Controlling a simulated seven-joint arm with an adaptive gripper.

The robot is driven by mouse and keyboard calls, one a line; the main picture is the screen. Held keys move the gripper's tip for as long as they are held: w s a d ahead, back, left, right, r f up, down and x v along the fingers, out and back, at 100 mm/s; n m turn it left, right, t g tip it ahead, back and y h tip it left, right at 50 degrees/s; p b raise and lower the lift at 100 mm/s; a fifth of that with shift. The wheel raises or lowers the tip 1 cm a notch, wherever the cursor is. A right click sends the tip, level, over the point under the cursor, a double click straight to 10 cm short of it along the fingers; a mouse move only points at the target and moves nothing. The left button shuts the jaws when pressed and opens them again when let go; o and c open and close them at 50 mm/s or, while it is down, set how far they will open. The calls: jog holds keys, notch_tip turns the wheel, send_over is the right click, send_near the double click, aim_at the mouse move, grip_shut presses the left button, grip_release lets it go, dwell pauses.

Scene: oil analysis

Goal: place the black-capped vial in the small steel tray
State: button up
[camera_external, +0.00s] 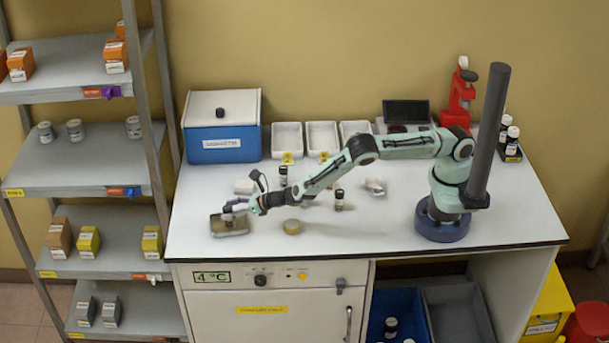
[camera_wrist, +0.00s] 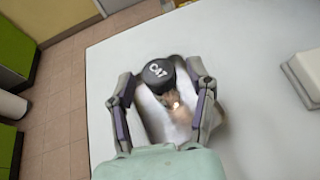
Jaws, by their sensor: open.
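The small steel tray (camera_external: 230,232) lies at the left front of the bench, and its shiny surface also shows in the wrist view (camera_wrist: 178,134). A vial with a black cap (camera_wrist: 157,72) marked C47 is between my fingers, over the tray area. My gripper (camera_external: 232,208) is low at the tray. In the wrist view my gripper (camera_wrist: 160,90) has its fingers spread on both sides of the cap, with the jaws open. The vial's body is mostly hidden under its cap, so I cannot tell exactly how its base rests in the tray.
Other dark-capped vials stand on the bench, one behind my arm (camera_external: 283,176) and one in front (camera_external: 339,200). A blue box (camera_external: 222,140) stands at the back.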

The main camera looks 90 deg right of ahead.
jog(key=s+a+r+m+g+y, duration=0.1)
jog(key=s+r+m+g, duration=0.3)
jog(key=s+m, duration=0.7)
jog(key=s+a+r+m+g+y, duration=0.1)
jog(key=s+r+m+g, duration=0.4)
jog(key=s, duration=1.6)
jog(key=s+a+r+m+g+y, duration=0.1)
jog(key=s+r+m+g, duration=0.3)
jog(key=s+r+m, duration=0.7)
jog(key=s+m, duration=0.5)
jog(key=shift+s+a+r+m+g, duration=0.15)
jog(key=shift+s+a+m+g, duration=0.05)
jog(key=shift+s+m+g, duration=0.1)
